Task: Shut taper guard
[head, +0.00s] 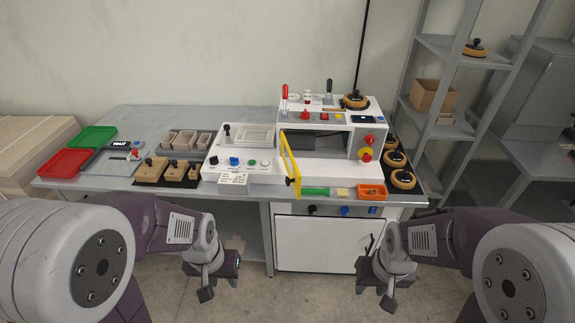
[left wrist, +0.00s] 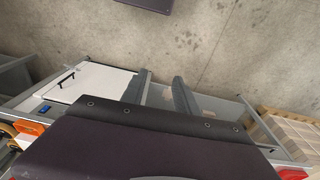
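The taper guard (head: 290,162) is a yellow-framed panel on the white machine (head: 335,168) in the head view. It stands swung out toward the front, at the left side of the machine's dark opening, with a black knob (head: 290,182) at its lower front end. My left gripper (head: 220,270) hangs low in front of the bench, below and left of the guard. Its two fingers show apart and empty in the left wrist view (left wrist: 163,92). My right gripper (head: 378,274) hangs low in front of the cabinet, right of the guard, with its fingers apart and nothing between them.
A green brush (head: 315,191) and an orange bin (head: 373,191) lie by the bench's front edge, right of the guard. Wooden blocks (head: 150,171) stand left, beside red (head: 64,163) and green trays (head: 97,137). A red-yellow stop button (head: 366,155) is on the machine's right. Shelves stand right.

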